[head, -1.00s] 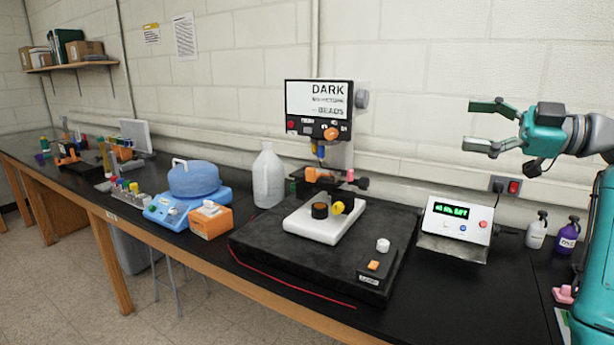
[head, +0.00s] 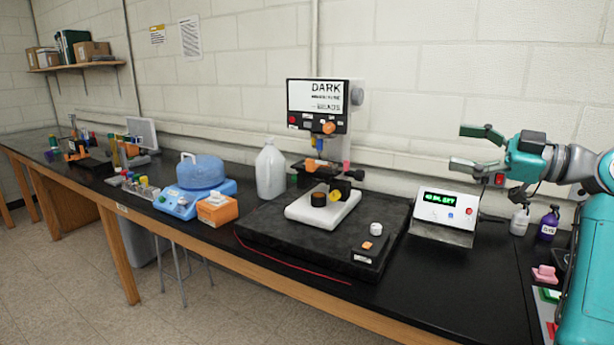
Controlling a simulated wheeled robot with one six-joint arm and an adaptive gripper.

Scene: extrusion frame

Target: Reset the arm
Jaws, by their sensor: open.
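My gripper (head: 470,149) is at the right in the head view. Its two dark green and grey fingers are spread apart, pointing left, with nothing between them. My teal and grey arm reaches in from the right edge. No part of the gripper appears to touch anything.
A black bench (head: 380,308) runs along the wall. A dark slab (head: 275,245) carries a machine with a screen (head: 318,104). A white jug (head: 270,172), a blue device (head: 197,187) and an orange box (head: 217,209) stand left. Small bottles (head: 548,224) stand below the arm.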

